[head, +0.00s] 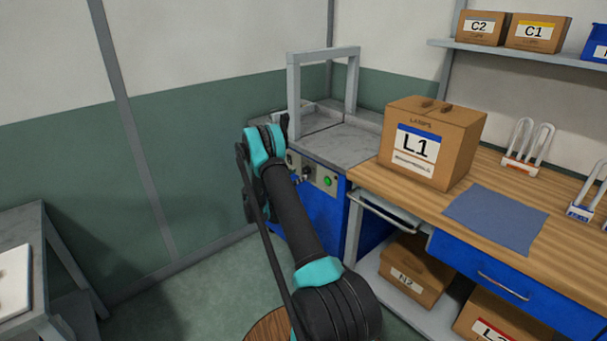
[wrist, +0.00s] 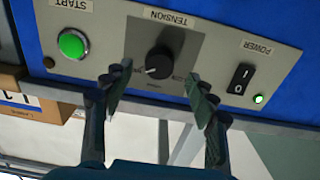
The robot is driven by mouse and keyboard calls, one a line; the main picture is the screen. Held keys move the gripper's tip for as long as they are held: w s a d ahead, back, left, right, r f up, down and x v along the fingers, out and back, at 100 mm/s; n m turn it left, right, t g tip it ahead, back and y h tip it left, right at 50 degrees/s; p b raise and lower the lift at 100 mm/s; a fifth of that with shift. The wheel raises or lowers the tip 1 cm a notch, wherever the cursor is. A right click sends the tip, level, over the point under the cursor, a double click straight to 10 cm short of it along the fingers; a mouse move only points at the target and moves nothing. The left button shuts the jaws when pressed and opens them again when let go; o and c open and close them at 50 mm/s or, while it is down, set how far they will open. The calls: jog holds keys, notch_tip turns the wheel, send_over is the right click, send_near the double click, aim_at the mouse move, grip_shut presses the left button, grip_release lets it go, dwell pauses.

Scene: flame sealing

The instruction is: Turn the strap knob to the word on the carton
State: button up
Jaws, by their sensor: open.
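The black strap knob (wrist: 159,62) sits under the word TENSION on a grey panel (wrist: 100,45), which appears upside down in the wrist view. Its pale pointer mark faces the lower left in that view. The small words around the knob are too small or hidden to read. My gripper (wrist: 158,88) is open and empty, with one finger to each side of the knob and apart from it. The brown carton (head: 430,150) stands on the wooden bench in the head view, with a blue-edged L1 label; its smaller print is not clearly legible.
The green START button (wrist: 73,44) and black POWER switch (wrist: 240,79) flank the knob. A lit green lamp (wrist: 259,99) is beside the switch. In the head view, the blue strapping machine (head: 310,205) has a grey arch (head: 322,54). A blue mat (head: 495,220) lies right of the carton.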

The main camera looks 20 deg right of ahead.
aim_at(305, 172)
jog(key=shift+x, duration=2.2)
jog(key=c, duration=1.2)
